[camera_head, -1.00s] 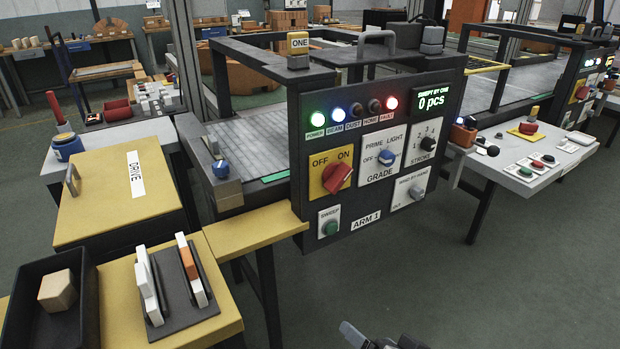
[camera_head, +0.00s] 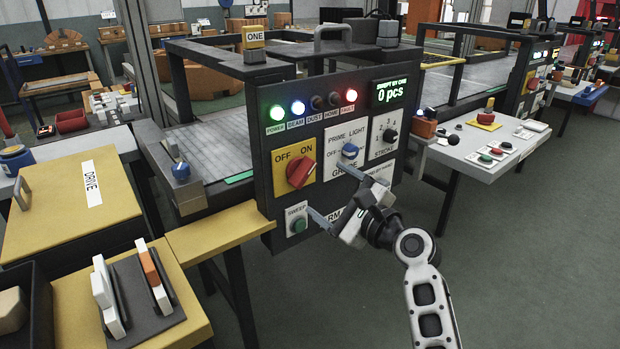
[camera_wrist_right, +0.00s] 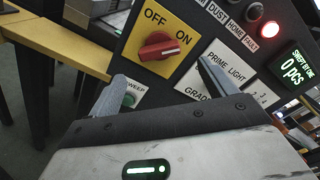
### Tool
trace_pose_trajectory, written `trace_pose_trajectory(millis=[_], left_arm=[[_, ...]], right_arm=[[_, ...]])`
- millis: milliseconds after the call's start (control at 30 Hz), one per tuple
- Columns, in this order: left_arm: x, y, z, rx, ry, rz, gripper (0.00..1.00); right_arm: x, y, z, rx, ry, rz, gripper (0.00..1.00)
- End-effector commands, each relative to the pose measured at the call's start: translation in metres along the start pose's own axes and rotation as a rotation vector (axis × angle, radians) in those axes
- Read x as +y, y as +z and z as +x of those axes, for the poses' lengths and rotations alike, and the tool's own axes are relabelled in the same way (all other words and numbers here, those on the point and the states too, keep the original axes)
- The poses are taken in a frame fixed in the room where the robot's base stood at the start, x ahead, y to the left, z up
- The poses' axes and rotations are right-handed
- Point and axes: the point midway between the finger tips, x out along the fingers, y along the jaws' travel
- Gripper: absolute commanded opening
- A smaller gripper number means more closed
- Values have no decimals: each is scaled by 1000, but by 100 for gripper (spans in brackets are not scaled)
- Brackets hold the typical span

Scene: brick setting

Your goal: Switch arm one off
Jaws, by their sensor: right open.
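The arm 1 panel (camera_head: 262,150) stands upright in the middle of the head view. Its yellow OFF/ON plate carries a red rotary switch (camera_head: 301,172), tilted with its upper end toward ON; it also shows in the right wrist view (camera_wrist_right: 158,46). My right gripper (camera_head: 325,187) is open and empty in front of the panel, below and right of the red switch. In the right wrist view its fingers (camera_wrist_right: 161,72) point at the panel, with the switch ahead between them. Contact with the panel cannot be told. My left gripper is out of view.
The green SWEEP button (camera_head: 298,226) and blue GRADE knob (camera_head: 350,151) sit close to my fingers. The POWER, BEAM and FAULT lamps are lit; the display (camera_head: 390,92) reads 0 pcs. A yellow ledge (camera_head: 220,229) juts out at left.

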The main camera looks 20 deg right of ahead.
Motion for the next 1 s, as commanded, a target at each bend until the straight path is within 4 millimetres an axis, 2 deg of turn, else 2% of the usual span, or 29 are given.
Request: trace_pose_trajectory(millis=[100, 333, 500, 767, 833, 933, 1000], left_arm=[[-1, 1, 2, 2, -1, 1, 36], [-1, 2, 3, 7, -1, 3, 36], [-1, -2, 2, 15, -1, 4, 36], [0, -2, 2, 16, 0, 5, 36], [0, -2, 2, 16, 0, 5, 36], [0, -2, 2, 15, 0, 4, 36], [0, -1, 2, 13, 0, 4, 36]], right_arm=[[0, 0, 27, -1, 0, 0, 84], [0, -1, 60, 0, 0, -1, 84], [0, 0, 70, 1, 1, -2, 84], [0, 0, 71, 1, 1, -2, 84], [0, -1, 71, 2, 1, -2, 70], [0, -1, 71, 2, 1, -2, 42], [0, -1, 71, 2, 1, -2, 39]])
